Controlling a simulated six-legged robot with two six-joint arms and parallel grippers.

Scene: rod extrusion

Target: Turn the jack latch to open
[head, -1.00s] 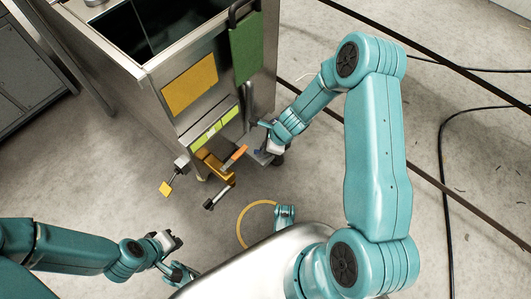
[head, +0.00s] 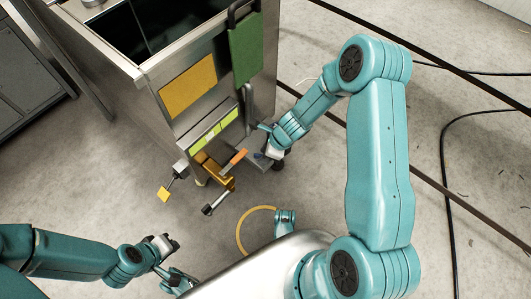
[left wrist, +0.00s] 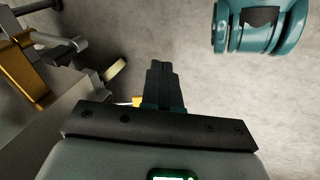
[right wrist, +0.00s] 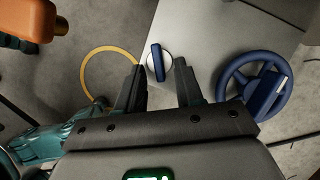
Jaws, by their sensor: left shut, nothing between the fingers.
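A short blue lever on a round pale disc, which looks like the jack latch (right wrist: 157,62), sits on a grey plate (right wrist: 192,25) in the right wrist view. My right gripper (right wrist: 156,72) is open, with one finger on each side of the lever in the picture; I cannot tell whether they touch it. In the head view the right gripper (head: 268,144) is low beside the cart, and the latch is too small to make out. My left gripper (left wrist: 162,68) is shut and empty. In the head view it (head: 176,258) is over the floor at lower left.
A blue handwheel (right wrist: 254,87) is right of the latch. An orange handle (head: 234,160) and a yellow bracket (head: 215,172) project from the metal cart (head: 160,125). A yellow hose (head: 242,228) loops on the floor. Dark cables cross the floor at right.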

